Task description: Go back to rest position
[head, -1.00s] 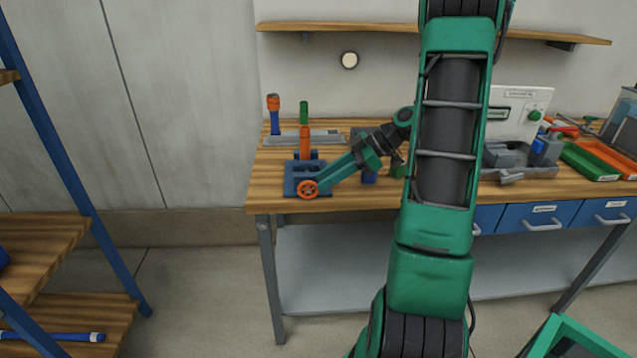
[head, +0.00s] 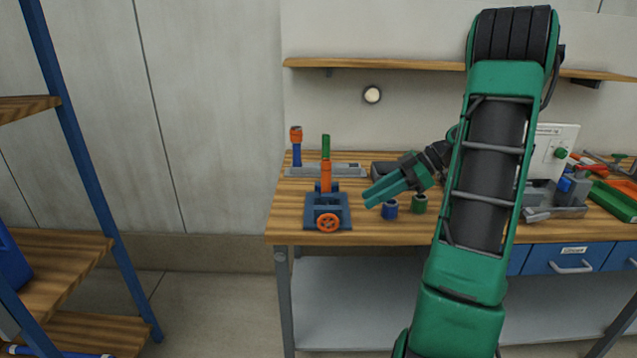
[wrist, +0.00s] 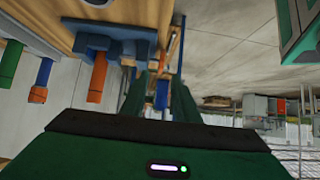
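My gripper (head: 367,196) is above the front of the workbench, pointing left in the head view. It is empty and apart from the blue fixture (head: 340,213) with the orange handwheel (head: 328,223). The workbench (head: 290,215) shows wood-topped below the gripper. My arm hides part of the bench behind it.
A blue cup (head: 390,209) and a green cup (head: 419,204) stand just below the gripper. A blue and orange tool (head: 296,147) stands at the back left. A wall shelf (head: 400,65) runs above. A blue-framed rack (head: 75,150) is at left. Floor between is clear.

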